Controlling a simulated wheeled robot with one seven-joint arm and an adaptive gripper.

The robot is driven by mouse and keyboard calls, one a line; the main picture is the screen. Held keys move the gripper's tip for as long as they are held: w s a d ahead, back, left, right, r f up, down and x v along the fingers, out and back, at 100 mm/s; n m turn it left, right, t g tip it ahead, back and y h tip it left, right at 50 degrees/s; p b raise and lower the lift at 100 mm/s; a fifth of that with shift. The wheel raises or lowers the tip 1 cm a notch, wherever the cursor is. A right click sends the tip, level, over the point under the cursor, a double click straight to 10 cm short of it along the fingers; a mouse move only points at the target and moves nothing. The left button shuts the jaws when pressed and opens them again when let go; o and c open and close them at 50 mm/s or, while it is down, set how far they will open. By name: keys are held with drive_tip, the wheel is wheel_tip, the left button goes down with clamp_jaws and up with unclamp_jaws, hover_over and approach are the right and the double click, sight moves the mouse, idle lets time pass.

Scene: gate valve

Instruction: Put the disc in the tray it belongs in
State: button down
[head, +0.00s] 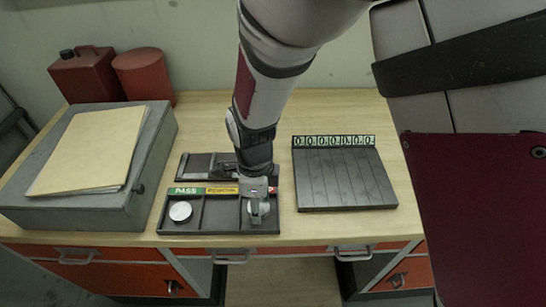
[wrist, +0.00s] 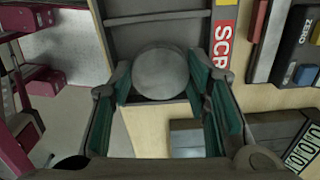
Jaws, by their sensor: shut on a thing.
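A dark sorting tray (head: 222,213) stands near the bench's front edge, with a green PASS label (head: 186,191), a yellow label (head: 222,191) and a red label at the right. The red label starts "SCR" in the wrist view (wrist: 222,45). My gripper (head: 258,214) points down at the right compartment, under the red label. It is shut on a grey disc (wrist: 161,73), which shows between the green-lined fingers. I cannot tell whether this disc touches the tray floor. Another pale disc (head: 180,211) lies in the PASS compartment. The middle compartment looks empty.
A dark gauge stand (head: 215,165) is behind the tray. A grooved black board (head: 345,180) with a row of digits lies to the right. A grey case (head: 140,185) with a folder (head: 90,150) stands left, before red cans (head: 143,75). Bare bench lies between tray and board.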

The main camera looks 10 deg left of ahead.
drive_tip(key=shift+w+f+b, duration=0.2)
drive_tip(key=shift+f+b, duration=0.3)
drive_tip(key=shift+f, duration=0.35)
drive_tip(key=shift+s, duration=0.15)
drive_tip(key=c, duration=1.2)
unclamp_jaws()
drive_tip(key=shift+f, duration=0.1)
drive_tip(key=shift+o, duration=0.2)
wheel_tip(320, 180, up, 12)
drive_tip(key=p, duration=0.8)
drive_tip(key=shift+r, duration=0.2)
